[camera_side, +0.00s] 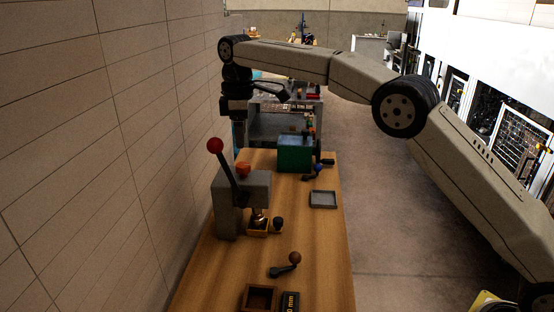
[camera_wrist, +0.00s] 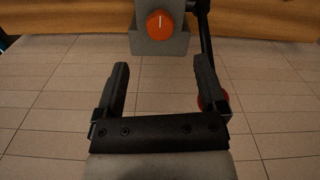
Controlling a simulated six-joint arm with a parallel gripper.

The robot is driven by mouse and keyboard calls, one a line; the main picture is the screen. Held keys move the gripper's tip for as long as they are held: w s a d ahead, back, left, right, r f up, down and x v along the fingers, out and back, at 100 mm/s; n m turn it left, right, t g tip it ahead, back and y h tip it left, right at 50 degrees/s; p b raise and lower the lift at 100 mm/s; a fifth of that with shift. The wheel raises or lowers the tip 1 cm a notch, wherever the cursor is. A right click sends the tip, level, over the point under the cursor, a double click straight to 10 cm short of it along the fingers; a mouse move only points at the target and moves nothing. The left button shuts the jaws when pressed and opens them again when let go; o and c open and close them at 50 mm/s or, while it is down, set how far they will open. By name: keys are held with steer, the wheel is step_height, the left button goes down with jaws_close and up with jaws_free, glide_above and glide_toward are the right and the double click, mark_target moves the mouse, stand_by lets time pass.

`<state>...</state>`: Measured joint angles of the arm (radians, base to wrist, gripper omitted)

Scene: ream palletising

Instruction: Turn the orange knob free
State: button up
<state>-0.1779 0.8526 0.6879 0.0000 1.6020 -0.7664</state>
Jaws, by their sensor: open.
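The orange knob (camera_side: 243,169) sits on top of a grey press-like block (camera_side: 257,189) on the wooden bench. In the wrist view the knob (camera_wrist: 160,24) is round with a white line pointing up and down the picture, on the grey block (camera_wrist: 160,44). My gripper (camera_side: 239,143) points down above the block. In the wrist view its two black fingers (camera_wrist: 161,66) are spread wide with nothing between them. The knob lies beyond the fingertips, roughly centred between them and apart from them.
A black lever with a red ball (camera_side: 215,145) rises beside the knob; its ball (camera_wrist: 213,101) shows partly behind the right finger. A green box (camera_side: 293,154), a grey tray (camera_side: 323,199), a small crank (camera_side: 287,267) and a brown box (camera_side: 259,299) stand on the bench. A tiled wall (camera_side: 120,150) is close at left.

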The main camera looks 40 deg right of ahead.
mark_target(243, 164)
steer(key=shift+f, duration=3.9)
jaws_close()
